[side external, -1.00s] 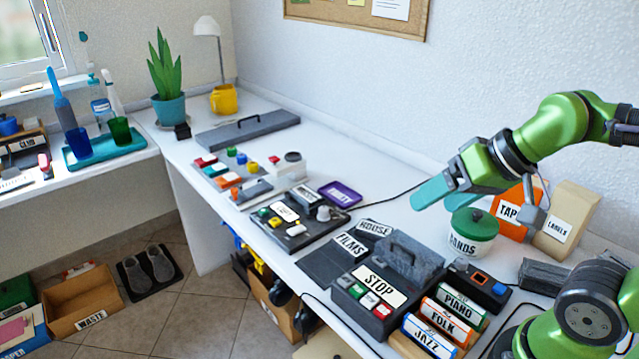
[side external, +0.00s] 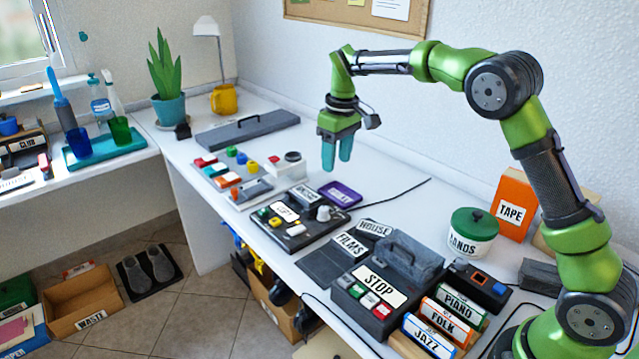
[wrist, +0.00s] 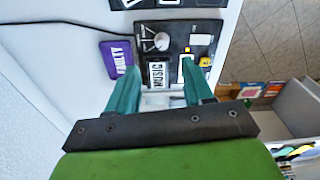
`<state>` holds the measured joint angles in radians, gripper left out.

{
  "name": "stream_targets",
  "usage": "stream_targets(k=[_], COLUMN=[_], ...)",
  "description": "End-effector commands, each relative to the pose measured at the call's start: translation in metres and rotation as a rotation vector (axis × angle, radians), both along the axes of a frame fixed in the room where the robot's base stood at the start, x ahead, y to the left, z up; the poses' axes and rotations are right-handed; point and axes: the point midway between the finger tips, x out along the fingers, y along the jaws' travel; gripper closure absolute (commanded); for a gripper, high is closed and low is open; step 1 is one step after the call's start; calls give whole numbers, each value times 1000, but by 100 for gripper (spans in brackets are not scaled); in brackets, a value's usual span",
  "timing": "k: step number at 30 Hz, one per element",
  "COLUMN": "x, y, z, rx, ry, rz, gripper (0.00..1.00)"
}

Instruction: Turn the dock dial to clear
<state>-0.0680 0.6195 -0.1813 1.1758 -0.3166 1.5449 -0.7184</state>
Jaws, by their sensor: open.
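The dock (side external: 285,237) is a dark panel on the white desk with a white label, coloured buttons and a white slider. Its dial (side external: 323,213) is a round grey-white knob near the panel's right corner. The dial also shows in the wrist view (wrist: 161,41), with a pointer-like shape towards the left and small marks around it too small to read. My gripper (side external: 337,166) is open and empty, pointing down above the desk behind the dock, apart from the dial. In the wrist view its teal fingers (wrist: 160,78) stand either side of the MUSIC label (wrist: 157,75).
A purple FAULTY tray (side external: 341,194) lies beside the dock. Coloured blocks (side external: 220,170) lie to the left. A black cable (side external: 395,193) crosses the desk behind.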

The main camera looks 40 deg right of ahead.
Motion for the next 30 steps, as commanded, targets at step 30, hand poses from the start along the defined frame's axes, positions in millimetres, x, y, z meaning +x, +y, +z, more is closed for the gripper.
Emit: stream_targets(k=[30], x=[33], y=[8], z=[-96], rx=[-33], ry=[60], rz=[370], gripper=[49])
